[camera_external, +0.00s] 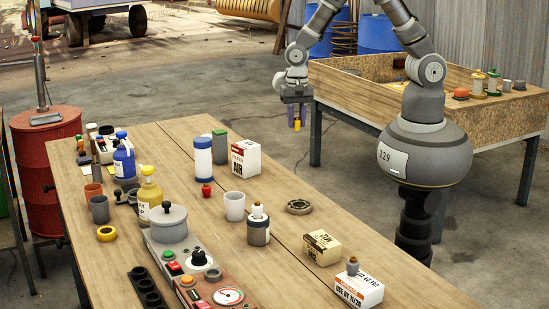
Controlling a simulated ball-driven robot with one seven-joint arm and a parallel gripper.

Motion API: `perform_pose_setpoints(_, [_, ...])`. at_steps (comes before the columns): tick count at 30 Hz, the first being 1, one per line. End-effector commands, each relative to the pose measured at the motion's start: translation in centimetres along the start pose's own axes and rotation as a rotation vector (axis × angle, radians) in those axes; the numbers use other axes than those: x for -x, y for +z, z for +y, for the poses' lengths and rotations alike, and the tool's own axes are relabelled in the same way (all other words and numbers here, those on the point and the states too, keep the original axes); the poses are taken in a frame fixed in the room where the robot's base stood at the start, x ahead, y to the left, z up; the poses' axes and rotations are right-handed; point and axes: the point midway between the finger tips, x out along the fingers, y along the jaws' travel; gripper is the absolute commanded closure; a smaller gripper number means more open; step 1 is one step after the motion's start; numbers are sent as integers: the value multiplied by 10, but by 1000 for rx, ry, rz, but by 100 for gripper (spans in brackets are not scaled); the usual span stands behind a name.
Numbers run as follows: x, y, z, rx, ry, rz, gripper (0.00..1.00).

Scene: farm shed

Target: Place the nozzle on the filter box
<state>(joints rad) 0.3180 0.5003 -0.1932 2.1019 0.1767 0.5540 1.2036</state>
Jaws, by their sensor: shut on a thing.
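My gripper (297,108) hangs pointing down in the gap between the two wooden tables, above and beyond the near table's far edge as seen here. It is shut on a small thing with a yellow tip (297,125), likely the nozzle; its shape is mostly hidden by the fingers. A white and red box marked AIR (246,159), which looks like the filter box, stands upright on the near table, to the left of and lower in the picture than my gripper. Its top looks bare, and my gripper is well apart from it.
Two boxes, yellowish (322,247) and white-orange (359,288), lie nearer. The second table (350,88) has raised walls.

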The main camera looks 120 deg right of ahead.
Motion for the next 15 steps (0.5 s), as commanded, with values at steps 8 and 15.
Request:
perform_pose_setpoints(8, [1, -12, -6, -32, -1, 0, 100])
perform_pose_setpoints(15, [-8, -24, -70, -30, -2, 1, 100])
